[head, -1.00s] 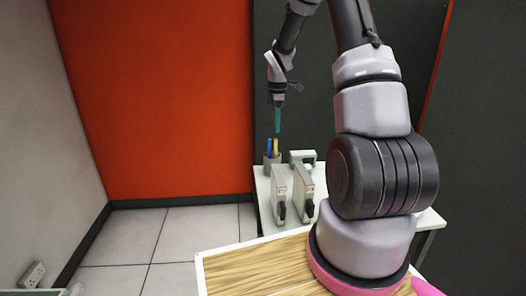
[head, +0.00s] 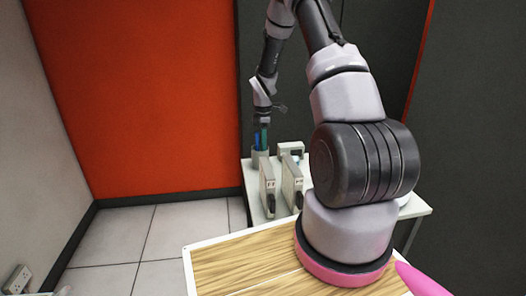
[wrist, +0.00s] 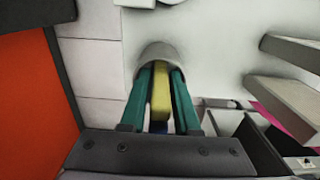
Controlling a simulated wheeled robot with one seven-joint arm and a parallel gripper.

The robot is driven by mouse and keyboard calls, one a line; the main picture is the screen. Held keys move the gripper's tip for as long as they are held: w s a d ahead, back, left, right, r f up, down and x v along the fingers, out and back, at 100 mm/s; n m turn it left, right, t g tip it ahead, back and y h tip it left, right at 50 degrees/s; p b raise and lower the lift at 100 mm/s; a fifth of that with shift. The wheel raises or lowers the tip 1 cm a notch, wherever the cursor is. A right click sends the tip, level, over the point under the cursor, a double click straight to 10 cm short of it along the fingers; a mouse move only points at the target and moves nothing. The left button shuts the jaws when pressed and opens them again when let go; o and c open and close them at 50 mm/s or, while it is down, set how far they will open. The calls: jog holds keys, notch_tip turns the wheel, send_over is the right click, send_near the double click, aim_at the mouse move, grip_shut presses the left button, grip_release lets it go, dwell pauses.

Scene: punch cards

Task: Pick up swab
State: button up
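A light grey cup (wrist: 158,50) stands on the white table near its left end; it also shows in the head view (head: 260,158). A yellow stick-like thing (wrist: 160,95) and a blue one (head: 256,141) stand in it. I cannot tell which of them is the swab. My gripper (wrist: 161,75) points down at the cup, its teal fingertips at the cup's mouth. The fingers are apart, one on each side of the yellow thing, with small gaps beside it. The blue thing is mostly hidden in the wrist view.
Two upright pale grey boxes (head: 268,189) stand right of the cup on the white table (head: 416,206). Another pale device (head: 291,149) is behind them. A wood-topped table (head: 232,265) lies nearer. An orange wall (head: 140,90) and open floor are at left.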

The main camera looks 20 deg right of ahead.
grip_shut()
